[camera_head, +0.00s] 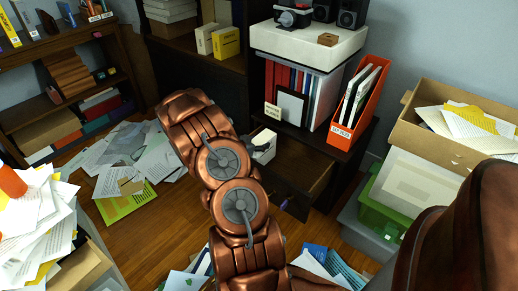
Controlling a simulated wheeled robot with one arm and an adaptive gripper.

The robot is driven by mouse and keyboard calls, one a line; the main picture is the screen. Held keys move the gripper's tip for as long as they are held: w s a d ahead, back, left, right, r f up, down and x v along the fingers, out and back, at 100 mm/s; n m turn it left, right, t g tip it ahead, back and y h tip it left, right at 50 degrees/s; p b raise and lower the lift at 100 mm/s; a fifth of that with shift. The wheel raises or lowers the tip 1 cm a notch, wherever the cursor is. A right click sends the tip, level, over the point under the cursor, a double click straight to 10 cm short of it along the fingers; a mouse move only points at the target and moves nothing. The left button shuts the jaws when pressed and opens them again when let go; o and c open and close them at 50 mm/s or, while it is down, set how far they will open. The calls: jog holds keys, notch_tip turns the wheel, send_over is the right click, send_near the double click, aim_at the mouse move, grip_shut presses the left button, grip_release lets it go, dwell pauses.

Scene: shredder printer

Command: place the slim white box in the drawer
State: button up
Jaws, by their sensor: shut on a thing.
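A small white box (265,143), apparently the slim white box, shows just right of my copper arm, over the left end of the open drawer. Its left side is hidden. The drawer (307,172) is dark wood and pulled out from the cabinet, with a small purplish spot on its front. My gripper (256,148) is mostly hidden behind my arm; only a dark bit shows against the white box, and it is shut on it. I cannot tell whether the box touches the drawer floor.
A green bin (395,205) and cardboard box (450,140) stand to the right. Papers (130,155) litter the wooden floor at left.

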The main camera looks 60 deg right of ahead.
jog(key=shift+f, duration=1.6)
